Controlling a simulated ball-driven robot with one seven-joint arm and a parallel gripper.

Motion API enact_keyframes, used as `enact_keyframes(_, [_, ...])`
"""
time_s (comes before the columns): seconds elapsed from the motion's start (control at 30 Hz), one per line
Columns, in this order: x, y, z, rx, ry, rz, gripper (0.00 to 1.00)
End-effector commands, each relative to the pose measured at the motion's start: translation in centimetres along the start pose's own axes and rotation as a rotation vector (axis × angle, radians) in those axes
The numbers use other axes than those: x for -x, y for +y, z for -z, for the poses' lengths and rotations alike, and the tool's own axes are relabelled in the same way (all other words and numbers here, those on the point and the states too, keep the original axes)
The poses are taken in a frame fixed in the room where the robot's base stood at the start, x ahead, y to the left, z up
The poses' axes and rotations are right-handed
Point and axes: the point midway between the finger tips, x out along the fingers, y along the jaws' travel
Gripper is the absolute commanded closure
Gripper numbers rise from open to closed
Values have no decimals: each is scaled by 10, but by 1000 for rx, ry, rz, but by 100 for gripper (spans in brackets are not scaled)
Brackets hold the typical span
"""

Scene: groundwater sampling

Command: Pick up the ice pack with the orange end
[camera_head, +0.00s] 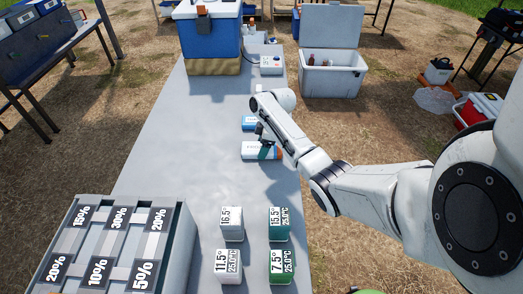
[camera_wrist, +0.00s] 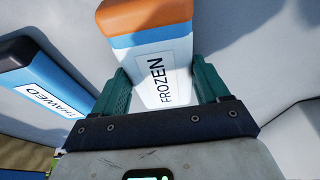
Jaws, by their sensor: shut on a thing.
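The ice pack with the orange end (camera_wrist: 145,15) lies on the grey table, with a blue band and a white label reading FROZEN; in the head view it is the nearer pack (camera_head: 257,154). My gripper (camera_wrist: 163,82) has one green finger on each side of its white label part and is shut on it. In the head view my gripper (camera_head: 265,134) is over the packs and partly hides them. A blue pack labelled THAWED (camera_wrist: 45,78) lies to the left in the wrist view; in the head view it is just behind (camera_head: 249,123).
The long table (camera_head: 190,150) has clear room left of the packs. Several labelled cubes (camera_head: 231,222) stand at the near end, beside a box with percentage labels (camera_head: 180,235). A blue cooler (camera_head: 210,38) stands at the far end. An open white cooler (camera_head: 333,80) stands right of the table.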

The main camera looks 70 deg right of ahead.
Motion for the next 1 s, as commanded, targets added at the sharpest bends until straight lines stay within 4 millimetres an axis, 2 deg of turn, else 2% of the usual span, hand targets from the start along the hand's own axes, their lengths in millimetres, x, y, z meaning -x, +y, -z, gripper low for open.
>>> enact_keyframes(0.03, [0,0,0,0,0,0,41])
enact_keyframes(0.33, [1,0,0,0,0,-1,68])
enact_keyframes(0.73, [8,1,3,1,2,-2,68])
enact_keyframes(0.9, [32,1,11,2,4,-5,68])
enact_keyframes(1.0, [50,-12,7,0,5,-3,68])
